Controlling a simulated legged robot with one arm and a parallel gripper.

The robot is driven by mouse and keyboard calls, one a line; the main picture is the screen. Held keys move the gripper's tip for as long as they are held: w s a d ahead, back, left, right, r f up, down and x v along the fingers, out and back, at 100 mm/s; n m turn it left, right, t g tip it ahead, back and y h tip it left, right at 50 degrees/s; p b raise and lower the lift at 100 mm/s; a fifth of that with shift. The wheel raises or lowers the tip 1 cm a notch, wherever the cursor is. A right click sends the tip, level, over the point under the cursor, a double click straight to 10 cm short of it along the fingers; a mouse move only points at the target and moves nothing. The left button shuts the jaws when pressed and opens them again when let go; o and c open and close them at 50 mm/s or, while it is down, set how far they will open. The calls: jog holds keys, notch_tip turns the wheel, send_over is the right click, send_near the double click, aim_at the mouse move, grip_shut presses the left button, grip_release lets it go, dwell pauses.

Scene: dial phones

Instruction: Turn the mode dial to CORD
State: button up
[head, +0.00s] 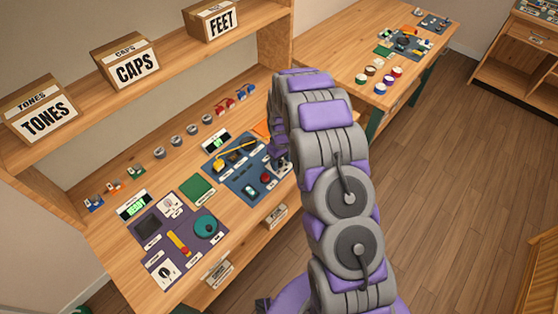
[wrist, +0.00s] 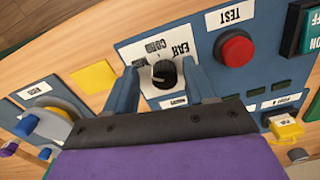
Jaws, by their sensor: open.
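The mode dial is a black round knob (wrist: 164,74) on a white plate, seen upside down in the wrist view. The CORD label (wrist: 155,46) and the EAR label (wrist: 182,50) sit around its far side; another small label at its left is hard to read. My gripper (wrist: 160,68) is open, with one blue finger on each side of the knob. I cannot tell whether either finger touches it, or exactly where the knob points. In the head view my gripper (head: 277,164) is over the blue panel (head: 236,174), and my arm hides part of that panel.
In the wrist view a red button (wrist: 235,48) marked TEST is right of the dial, and a yellow square (wrist: 94,76) is left. A purple panel (head: 150,228) with a READY display (head: 134,206) is nearby. A shelf (head: 165,58) with labelled boxes overhangs the bench.

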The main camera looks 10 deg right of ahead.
jog(key=shift+d, duration=0.5)
jog(key=shift+c, duration=0.7)
jog(key=shift+a, duration=1.1)
jog(key=c, duration=0.4)
jog(key=shift+c, duration=1)
jog(key=shift+d, duration=0.45)
grip_shut()
jog(key=shift+a, duration=0.15)
